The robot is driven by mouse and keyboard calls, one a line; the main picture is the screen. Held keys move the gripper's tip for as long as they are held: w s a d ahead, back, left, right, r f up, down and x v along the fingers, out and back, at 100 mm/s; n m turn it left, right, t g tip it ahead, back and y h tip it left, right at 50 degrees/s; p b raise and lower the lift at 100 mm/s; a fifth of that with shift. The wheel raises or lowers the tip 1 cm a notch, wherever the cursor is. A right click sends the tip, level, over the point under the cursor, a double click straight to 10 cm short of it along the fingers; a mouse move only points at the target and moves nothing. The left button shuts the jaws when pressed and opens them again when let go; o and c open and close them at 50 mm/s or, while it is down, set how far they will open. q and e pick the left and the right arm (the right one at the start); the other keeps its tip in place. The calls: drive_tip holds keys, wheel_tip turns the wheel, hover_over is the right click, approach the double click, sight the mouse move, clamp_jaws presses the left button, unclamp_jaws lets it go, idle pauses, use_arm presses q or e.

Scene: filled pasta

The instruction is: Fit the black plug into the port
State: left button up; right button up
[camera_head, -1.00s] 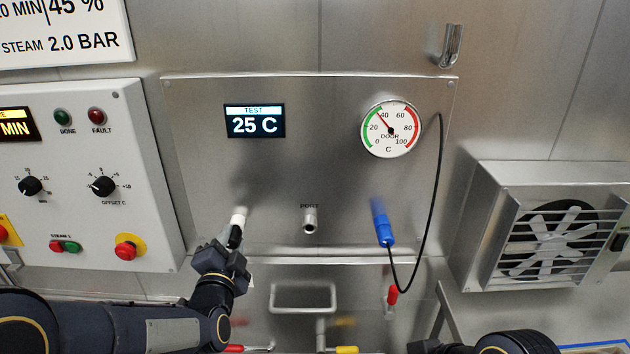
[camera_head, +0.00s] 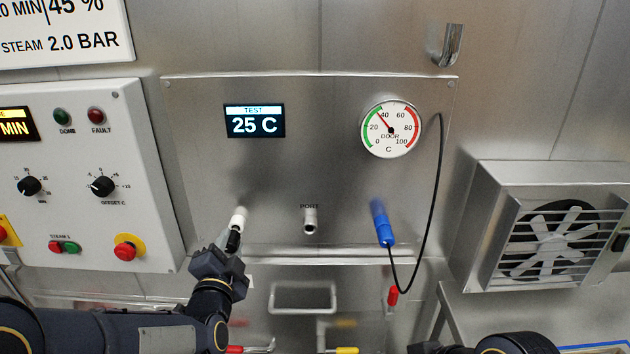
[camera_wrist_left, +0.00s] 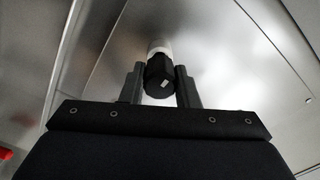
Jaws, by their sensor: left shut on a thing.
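The black plug (camera_head: 233,241) points toward the steel panel, with a white end or collar (camera_head: 239,218) at its far side. In the left wrist view the plug (camera_wrist_left: 158,72) sits between the two fingers, its round black end facing the camera. My left gripper (camera_head: 230,240) is shut on it, low on the panel and left of the port. The port (camera_head: 310,221) is a short metal tube under the label PORT, with nothing in it. I cannot tell whether the white part belongs to the plug or to the panel.
A blue plug (camera_head: 382,225) on a black cable (camera_head: 434,200) is right of the port. A dial gauge (camera_head: 391,129) and a display (camera_head: 254,121) sit above. A grey control box (camera_head: 80,185) stands left, a fan housing (camera_head: 550,235) right. My right arm shows at the bottom edge.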

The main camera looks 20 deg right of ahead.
use_arm(q)
drive_tip(key=shift+b+v, duration=0.3)
drive_tip(key=shift+v, duration=2.25)
use_arm(e)
drive_tip(key=shift+f, duration=0.3)
